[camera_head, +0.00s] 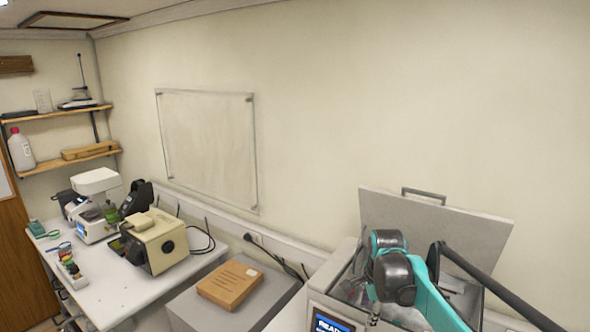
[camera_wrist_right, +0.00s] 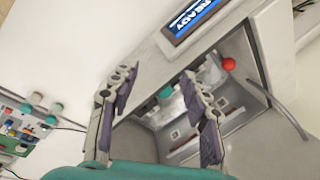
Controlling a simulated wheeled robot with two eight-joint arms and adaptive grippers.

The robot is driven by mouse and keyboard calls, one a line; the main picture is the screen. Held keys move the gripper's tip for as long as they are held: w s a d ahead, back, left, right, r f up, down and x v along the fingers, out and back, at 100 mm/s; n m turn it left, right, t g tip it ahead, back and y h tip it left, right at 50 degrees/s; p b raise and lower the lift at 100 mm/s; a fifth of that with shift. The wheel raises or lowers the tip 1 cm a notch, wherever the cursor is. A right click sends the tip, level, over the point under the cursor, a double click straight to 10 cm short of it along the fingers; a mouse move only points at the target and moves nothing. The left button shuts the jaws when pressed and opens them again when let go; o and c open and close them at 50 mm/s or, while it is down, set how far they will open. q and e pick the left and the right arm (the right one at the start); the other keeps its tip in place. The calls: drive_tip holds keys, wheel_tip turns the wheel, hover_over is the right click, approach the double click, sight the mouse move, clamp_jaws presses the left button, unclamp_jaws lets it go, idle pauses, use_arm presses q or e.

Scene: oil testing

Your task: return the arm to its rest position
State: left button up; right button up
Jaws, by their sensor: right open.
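My right arm (camera_head: 430,300), teal and black, comes in from the lower right over the grey testing machine (camera_head: 440,215), whose lid is raised. In the right wrist view my right gripper (camera_wrist_right: 158,76) is open, its two purple-padded fingers spread above the machine's open chamber (camera_wrist_right: 205,130). Nothing shows held between the fingers. In the head view the arm hides most of the gripper and part of the chamber. My left gripper is not in view.
The machine's blue screen (camera_wrist_right: 192,17) reads READY. A red knob (camera_wrist_right: 228,64) sits at the chamber edge. A brown box (camera_head: 230,284) lies on a grey cabinet. A beige device (camera_head: 153,241) and a white instrument (camera_head: 96,205) stand on the left table (camera_head: 125,295). The raised lid stands near the wall.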

use_arm(q)
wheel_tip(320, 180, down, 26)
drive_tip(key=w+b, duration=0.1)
drive_tip(key=b, duration=2.4)
use_arm(e)
drive_tip(key=s+f+n+t, duration=0.2)
drive_tip(key=s+f+n, duration=0.6)
drive_tip(key=s+f, duration=0.3)
drive_tip(key=s+a+f+n+t, duration=0.1)
drive_tip(key=s+f+n, duration=0.8)
drive_tip(key=f, duration=0.9)
drive_tip(key=s+t, duration=0.1)
drive_tip(key=s, duration=0.2)
drive_tip(key=shift+s+a+f+t, duration=0.25)
drive_tip(key=shift+s+f+t, duration=0.05)
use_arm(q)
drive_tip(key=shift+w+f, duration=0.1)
